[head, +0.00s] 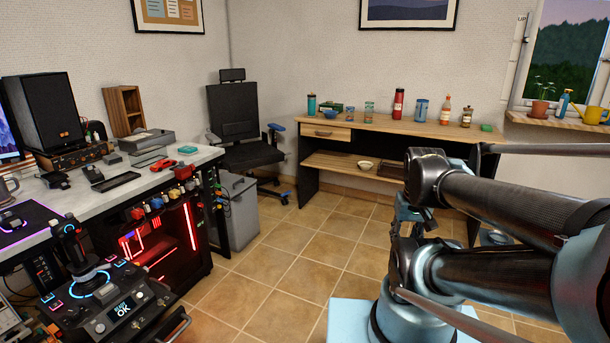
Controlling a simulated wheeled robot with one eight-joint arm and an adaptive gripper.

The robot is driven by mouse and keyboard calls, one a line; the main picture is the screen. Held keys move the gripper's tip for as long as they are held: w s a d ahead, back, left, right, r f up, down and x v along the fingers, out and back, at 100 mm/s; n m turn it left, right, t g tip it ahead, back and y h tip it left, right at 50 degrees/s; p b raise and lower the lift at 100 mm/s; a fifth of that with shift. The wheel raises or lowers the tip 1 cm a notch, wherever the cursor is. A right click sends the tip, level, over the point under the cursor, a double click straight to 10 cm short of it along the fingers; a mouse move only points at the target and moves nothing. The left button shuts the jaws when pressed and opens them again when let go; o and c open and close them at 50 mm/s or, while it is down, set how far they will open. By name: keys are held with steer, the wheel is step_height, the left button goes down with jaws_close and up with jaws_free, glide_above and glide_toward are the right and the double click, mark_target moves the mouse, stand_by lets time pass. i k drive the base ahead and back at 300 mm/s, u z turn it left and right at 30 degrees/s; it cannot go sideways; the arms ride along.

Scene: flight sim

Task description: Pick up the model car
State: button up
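The model car (163,165) is small and red. It sits on the light worktop of the desk (205,155) at the left, near the desk's far right part, in front of a grey box. My arm is folded at the right of the head view, well away from the car, with open floor between them. The arm's wrist end hangs near the middle right, partly hidden by my own arm links. I cannot make out the gripper's fingers there, and nothing held shows.
A black joystick unit (110,300) stands in front of the desk at lower left. A grey bin (240,212) and a black office chair (240,125) stand right of the desk. A wooden table (350,129) with bottles lines the back wall. The tiled floor (290,270) between is clear.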

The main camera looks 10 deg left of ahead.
mark_target(161, 164)
steer(key=z, duration=0.1)
steer(key=i, duration=1.15)
steer(key=u, duration=0.35)
steer(key=i, duration=1.1)
steer(key=u, duration=1.15)
steer(key=i, duration=0.75)
steer(key=u, duration=0.5)
